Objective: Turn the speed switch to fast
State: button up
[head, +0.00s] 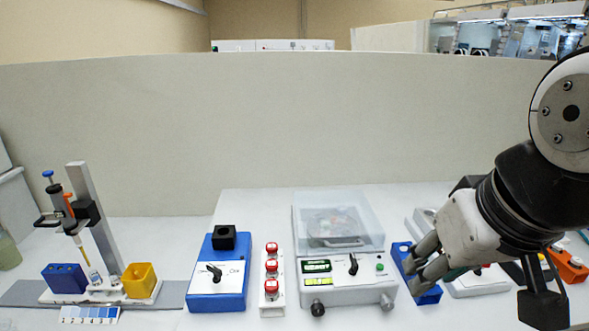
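A blue box (231,295) with a black block on top stands left of centre. Its white front panel carries a black turning switch (214,271), which sits tilted, its upper end towards the left. The panel lettering is too small to read. To its right, a white centrifuge-like device (342,293) with a clear lid has a black knob (352,264), standing near upright. I cannot tell from lettering which is the speed switch. My gripper (416,267) is right of both, over a blue rack (430,297). Its fingers overlap in view, so its opening is unclear.
A white strip with several red buttons (271,266) stands between the two devices. A pipette stand (84,205) with blue and yellow holders is at the left. An orange item (570,266) lies at the far right. A pale partition (250,130) closes off the back.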

jog(key=w+g, duration=0.2)
jog(key=w, duration=0.6)
jog(key=g, duration=0.3)
send_over(354, 260)
notch_tip(354, 260, down, 10)
notch_tip(354, 260, down, 13)
jog(key=shift+f+p, duration=0.1)
jog(key=shift+p, duration=0.65)
grip_shut()
